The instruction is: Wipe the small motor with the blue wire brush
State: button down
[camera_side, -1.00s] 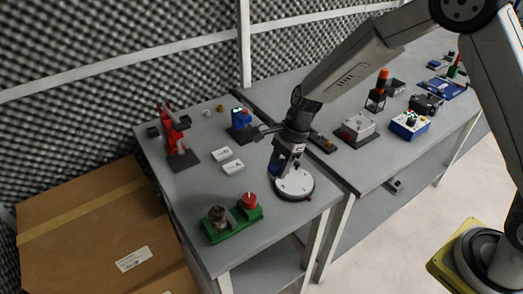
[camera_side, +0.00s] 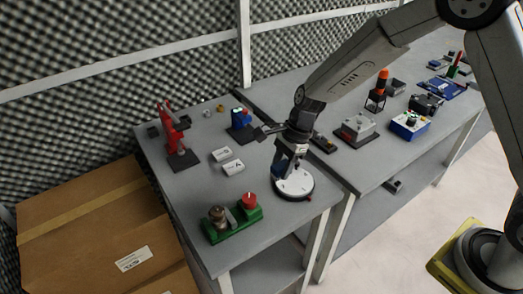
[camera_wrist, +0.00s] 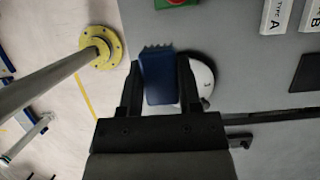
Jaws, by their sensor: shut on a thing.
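My gripper (camera_side: 287,163) is shut on the blue wire brush (camera_wrist: 160,78). In the wrist view the blue body sits between both fingers, with a jagged bristle edge at its far end. In the side view the brush is mostly hidden by the fingers, just above or at a round white disc (camera_side: 297,187) with a dark rim. I cannot tell whether it touches the disc. The disc is partly hidden behind the right finger in the wrist view (camera_wrist: 207,82). A brownish metal cylinder (camera_side: 217,214), possibly the small motor, stands on a green base (camera_side: 228,232), apart from the gripper.
A red stand (camera_side: 177,133) and a blue device (camera_side: 240,122) are at the back. A second bench with several devices lies right. Bare grey tabletop surrounds the green base.

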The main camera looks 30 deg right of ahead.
jog(key=shift+w+a+r, duration=0.1)
jog(key=shift+w+a, duration=0.15)
jog(key=shift+a, duration=0.25)
jog(key=w+a+r, duration=0.1)
jog(key=w+a, duration=0.1)
jog(key=a, duration=0.6)
jog(key=w+a+r, duration=0.2)
jog(key=a, duration=0.6)
jog(key=shift+a+f, duration=0.1)
